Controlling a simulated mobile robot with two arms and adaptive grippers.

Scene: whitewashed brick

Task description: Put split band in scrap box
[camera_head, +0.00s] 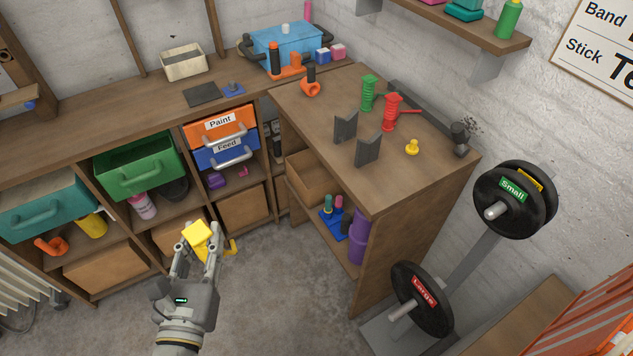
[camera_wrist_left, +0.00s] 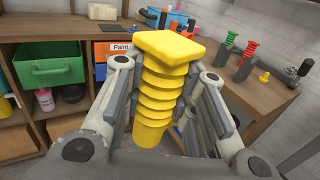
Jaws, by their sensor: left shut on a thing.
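My left gripper (camera_head: 200,258) is shut on a yellow ribbed piece (camera_head: 196,234) with a square top, held up in front of the shelves. In the left wrist view the fingers (camera_wrist_left: 165,100) clasp the ribbed shaft of this yellow piece (camera_wrist_left: 168,48), which stands nearly upright. No split band is clearly recognisable. No box reads as scrap; a cream open box (camera_head: 184,64) stands on the back counter. My right gripper is not in view.
The wooden bench (camera_head: 310,110) holds green (camera_head: 369,92) and red (camera_head: 391,112) ribbed pieces, grey brackets (camera_head: 368,150) and a small yellow knob (camera_head: 412,147). An open green drawer (camera_head: 140,168) sticks out. A weight rack (camera_head: 455,265) stands right. The floor (camera_head: 285,290) between is clear.

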